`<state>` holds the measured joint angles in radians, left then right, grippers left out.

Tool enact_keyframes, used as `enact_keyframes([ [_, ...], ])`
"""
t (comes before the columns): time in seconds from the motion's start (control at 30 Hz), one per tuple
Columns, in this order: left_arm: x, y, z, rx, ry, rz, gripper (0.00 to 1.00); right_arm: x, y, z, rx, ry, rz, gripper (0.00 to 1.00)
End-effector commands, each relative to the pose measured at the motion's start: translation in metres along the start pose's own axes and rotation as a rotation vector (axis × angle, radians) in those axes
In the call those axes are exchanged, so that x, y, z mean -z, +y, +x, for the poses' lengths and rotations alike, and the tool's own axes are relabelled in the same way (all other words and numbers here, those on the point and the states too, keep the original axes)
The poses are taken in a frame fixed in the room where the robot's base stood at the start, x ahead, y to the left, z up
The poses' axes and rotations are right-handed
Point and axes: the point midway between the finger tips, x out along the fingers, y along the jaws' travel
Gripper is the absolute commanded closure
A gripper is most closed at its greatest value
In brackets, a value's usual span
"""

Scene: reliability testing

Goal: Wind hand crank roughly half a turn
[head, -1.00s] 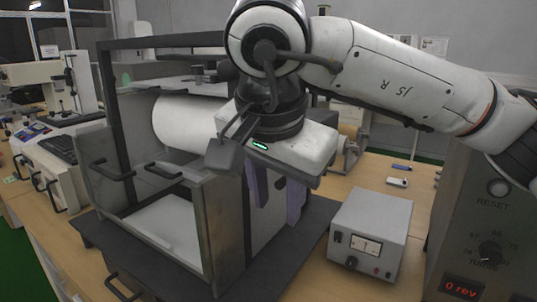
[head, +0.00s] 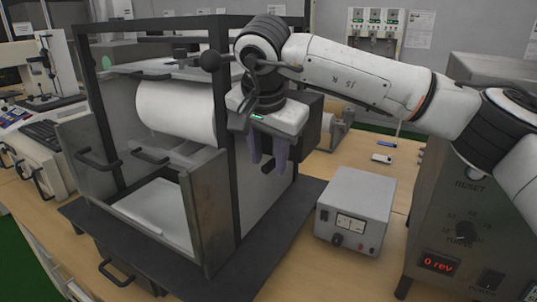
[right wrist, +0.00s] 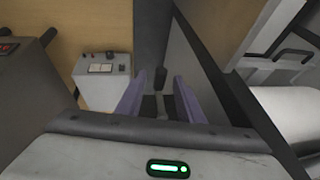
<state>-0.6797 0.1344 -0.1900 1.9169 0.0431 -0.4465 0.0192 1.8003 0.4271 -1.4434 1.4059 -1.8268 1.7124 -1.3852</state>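My right gripper (head: 267,160) hangs with its two purple fingers pointing down at the right side of the metal-framed test chamber (head: 208,215). The fingers are apart with nothing between their pads. In the right wrist view a small dark upright handle, which looks like the crank grip (right wrist: 160,77), shows between and just beyond the open fingertips (right wrist: 158,82). I cannot tell its exact depth, and no contact shows. In the head view the crank is not made out; the gripper and arm may hide it. A control panel display (head: 440,263) reads "0 rev". My left gripper is out of view.
A grey meter box (head: 354,210) stands on the wooden table right of the chamber. A white roller (head: 175,108) sits inside the chamber. A black ball knob (head: 210,60) is near the chamber top, beside my wrist. Small items (head: 382,158) lie behind the meter box.

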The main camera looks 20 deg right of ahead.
Motion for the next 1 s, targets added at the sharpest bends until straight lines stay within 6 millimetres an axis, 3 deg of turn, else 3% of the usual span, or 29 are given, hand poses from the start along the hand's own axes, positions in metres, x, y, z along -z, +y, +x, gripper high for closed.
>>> enact_keyframes([
  [0.33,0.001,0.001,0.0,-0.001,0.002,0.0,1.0,0.0,0.0,0.004,0.0,0.0,0.001,0.68],
  [0.53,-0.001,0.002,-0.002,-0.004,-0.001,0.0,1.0,0.0,0.0,0.003,0.0,0.0,0.001,1.0],
  [0.77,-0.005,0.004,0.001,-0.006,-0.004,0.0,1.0,-0.001,0.0,0.005,0.012,0.0,0.007,1.0],
  [1.0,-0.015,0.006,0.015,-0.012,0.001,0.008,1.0,-0.003,-0.001,0.01,0.103,0.0,0.044,1.0],
])
